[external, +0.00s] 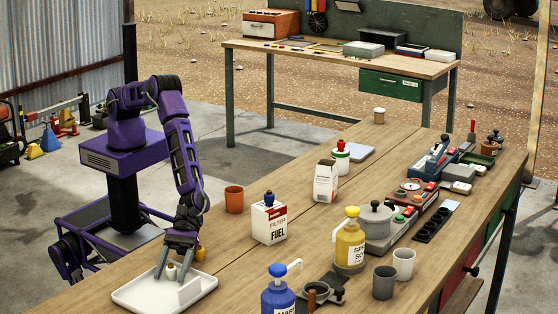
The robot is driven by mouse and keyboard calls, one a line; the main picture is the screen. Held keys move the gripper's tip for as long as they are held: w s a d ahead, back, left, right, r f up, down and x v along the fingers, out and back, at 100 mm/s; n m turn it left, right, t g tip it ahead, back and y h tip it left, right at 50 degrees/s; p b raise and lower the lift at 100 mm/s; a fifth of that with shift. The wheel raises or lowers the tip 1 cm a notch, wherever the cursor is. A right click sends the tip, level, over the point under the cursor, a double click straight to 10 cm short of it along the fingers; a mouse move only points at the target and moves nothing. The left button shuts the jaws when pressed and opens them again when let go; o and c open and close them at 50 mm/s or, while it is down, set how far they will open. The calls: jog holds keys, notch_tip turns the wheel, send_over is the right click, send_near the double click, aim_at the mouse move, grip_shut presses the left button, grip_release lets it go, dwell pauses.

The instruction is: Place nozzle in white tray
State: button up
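The white tray (135,296) lies on the near left part of the wooden table. My gripper (172,272) points down over the tray, with its two grey fingers apart. A small brass-and-cream piece (171,271), which looks like the nozzle, shows between the fingers, low over the tray. I cannot tell whether the fingers touch it or whether it rests on the tray floor. A small golden-yellow piece (200,254) stands just behind the tray's right side, close to my gripper; its exact kind is too small to tell.
An orange cup (234,199) and a white fuel filter box (269,223) stand behind the tray. A blue pump bottle (278,297) is to its right, and a yellow pump bottle (349,246) stands farther right. Grey cups and tools crowd the right side.

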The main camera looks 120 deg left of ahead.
jog(key=shift+r, duration=0.25)
jog(key=shift+a, duration=0.35)
jog(key=v, duration=1.1)
jog(key=shift+s+a, duration=0.1)
jog(key=shift+s, duration=0.1)
